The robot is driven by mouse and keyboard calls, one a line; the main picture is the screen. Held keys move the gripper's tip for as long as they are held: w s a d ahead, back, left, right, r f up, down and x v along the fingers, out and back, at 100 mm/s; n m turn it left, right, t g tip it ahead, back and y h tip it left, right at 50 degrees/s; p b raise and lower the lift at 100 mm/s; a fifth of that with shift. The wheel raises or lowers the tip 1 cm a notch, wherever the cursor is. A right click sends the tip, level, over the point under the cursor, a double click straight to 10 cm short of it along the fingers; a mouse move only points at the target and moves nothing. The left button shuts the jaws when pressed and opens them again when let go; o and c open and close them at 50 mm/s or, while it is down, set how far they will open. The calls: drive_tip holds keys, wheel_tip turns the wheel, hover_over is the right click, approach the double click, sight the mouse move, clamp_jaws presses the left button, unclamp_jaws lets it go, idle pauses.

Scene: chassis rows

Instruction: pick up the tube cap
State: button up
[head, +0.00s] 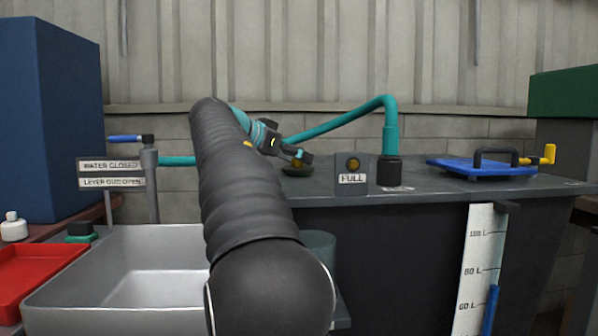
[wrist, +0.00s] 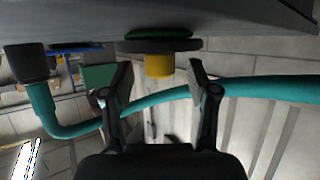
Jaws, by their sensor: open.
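The tube cap appears to be the round piece with a yellow knob (wrist: 158,67), a dark disc and a green base in the wrist view. It sits on the dark tank top, which shows upside down there. In the head view its dark disc (head: 297,172) is at the tank's back left, partly hidden by my gripper (head: 303,157). In the wrist view my gripper (wrist: 161,68) is open, with one finger on each side of the yellow knob and visible gaps on both sides. Nothing is held. How far the knob reaches between the fingers is unclear.
A teal pipe (head: 340,115) arches behind my gripper into a black collar (head: 390,172) on the tank. A FULL indicator (head: 352,172) stands right of the cap. A blue lid (head: 480,168) lies further right. A grey basin (head: 130,265) is at left.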

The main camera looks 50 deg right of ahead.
drive_tip(key=shift+d+f, duration=0.25)
drive_tip(key=shift+d, duration=0.4)
drive_tip(key=shift+s, duration=0.1)
clamp_jaws()
drive_tip(key=shift+r, duration=0.15)
drive_tip(key=shift+r+p, duration=0.3)
drive_tip(key=shift+r, duration=0.3)
wheel_tip(320, 180, up, 3)
drive_tip(key=shift+f+p, duration=0.2)
drive_tip(key=shift+p, duration=0.3)
drive_tip(key=s+r, duration=0.7)
drive_tip(key=s, duration=0.4)
drive_tip(key=shift+s+d, duration=0.3)
drive_tip(key=shift+d, duration=0.05)
drive_tip(key=shift+r, duration=0.1)
